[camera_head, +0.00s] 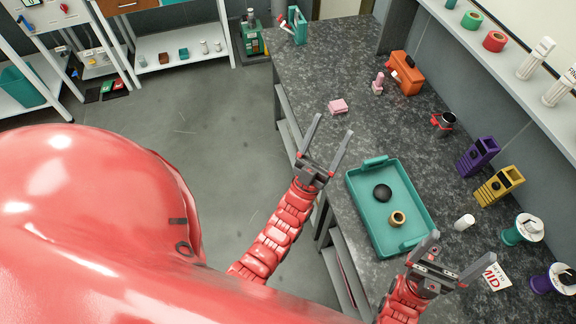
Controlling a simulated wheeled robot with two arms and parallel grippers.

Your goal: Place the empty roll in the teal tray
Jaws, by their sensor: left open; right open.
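The teal tray (361,198) lies on the dark speckled counter. A tan ring (397,218), which looks like an empty roll core, lies inside the tray toward its near end. A round black object (382,193) lies in the tray just beyond the ring. My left gripper (335,124) is open and empty, left of the tray's far end, near the counter's left edge. My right gripper (465,244) is open and empty at the tray's near right corner, apart from the ring. It covers part of that corner in the view.
A white cylinder (464,222) stands right of the tray. Teal (523,230) and purple (553,279) spool holders, and yellow (498,186) and purple (478,156) devices, line the right side. A pink block (338,106) lies beyond the tray.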

